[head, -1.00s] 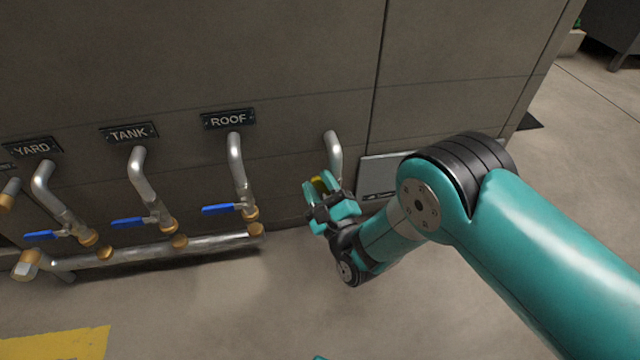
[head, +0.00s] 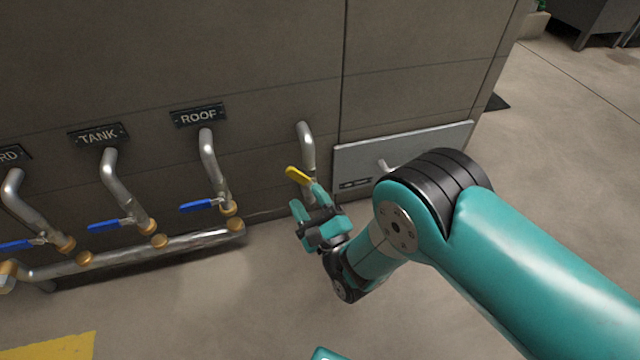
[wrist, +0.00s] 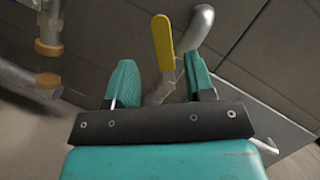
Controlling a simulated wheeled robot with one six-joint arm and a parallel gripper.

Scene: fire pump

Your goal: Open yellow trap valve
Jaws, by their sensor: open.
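The yellow trap valve handle (head: 298,176) sits on a short grey pipe (head: 306,143) that comes out of the wall right of the ROOF pipe. In the head view the handle sticks out to the left and slightly up, across the pipe. My gripper (head: 307,201) is open and empty, just below and in front of the handle. In the wrist view the yellow handle (wrist: 163,42) stands in the gap beyond and between the two teal fingers, apart from both. The fingers partly hide the lower pipe and valve body in the head view.
Pipes labelled YARD, TANK and ROOF (head: 208,152) with blue handles (head: 198,206) run to a floor-level manifold (head: 190,245) on the left. A light grey panel (head: 430,139) is on the wall to the right, close to my arm. The floor in front is clear.

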